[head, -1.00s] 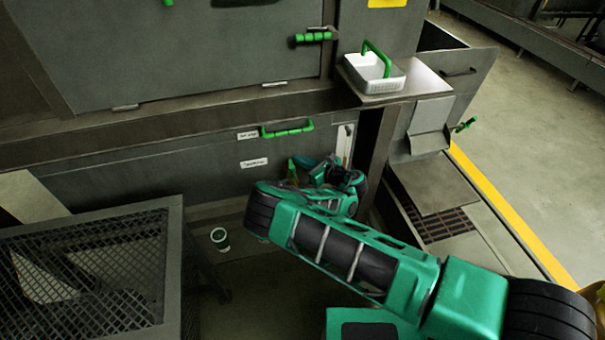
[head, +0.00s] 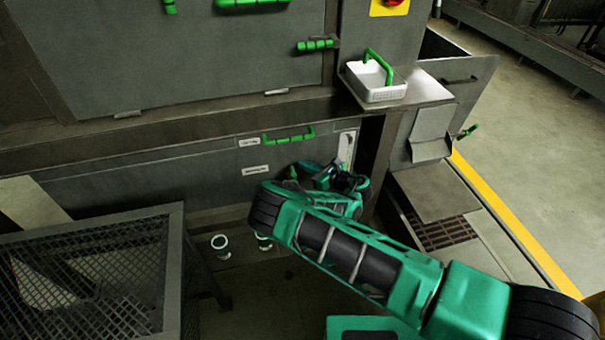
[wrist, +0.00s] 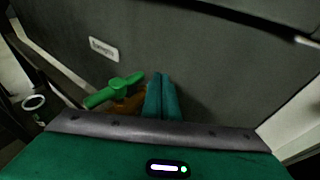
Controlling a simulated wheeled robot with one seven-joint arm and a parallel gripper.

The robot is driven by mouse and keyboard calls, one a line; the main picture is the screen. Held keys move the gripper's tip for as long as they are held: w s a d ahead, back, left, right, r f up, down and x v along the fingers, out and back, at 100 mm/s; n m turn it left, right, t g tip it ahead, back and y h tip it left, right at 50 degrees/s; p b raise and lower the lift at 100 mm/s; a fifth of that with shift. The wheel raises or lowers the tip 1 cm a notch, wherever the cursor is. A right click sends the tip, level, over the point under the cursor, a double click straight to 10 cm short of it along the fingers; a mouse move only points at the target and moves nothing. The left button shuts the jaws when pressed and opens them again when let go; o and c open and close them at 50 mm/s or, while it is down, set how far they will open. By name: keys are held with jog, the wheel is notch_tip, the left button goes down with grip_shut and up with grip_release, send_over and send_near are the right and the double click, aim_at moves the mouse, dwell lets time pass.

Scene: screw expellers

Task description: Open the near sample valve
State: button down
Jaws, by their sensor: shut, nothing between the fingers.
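The sample valve shows in the wrist view as a green handle (wrist: 114,91) on an orange-brass body, set on the grey machine panel. The handle lies slanted, its lower end to the left. In the head view a small green bit of it (head: 293,173) shows beside my wrist; the rest is hidden. My gripper (wrist: 161,82) is shut and empty. Its two teal fingers are together just right of the valve in the wrist view, overlapping the right edge of the brass body. I cannot tell whether they touch it.
Two white cups stand below the panel, one at the left (head: 220,243) and one partly behind my arm (head: 264,243). A mesh-topped stand (head: 90,270) is at the left. A green bar handle (head: 288,136) is above the valve. A white basket (head: 375,88) sits on a ledge.

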jog(key=w+d+r, duration=0.1)
jog(key=d, duration=0.5)
jog(key=w+d+r, duration=0.1)
jog(key=d+r, duration=0.1)
jog(key=d, duration=0.4)
jog(key=shift+w, duration=0.25)
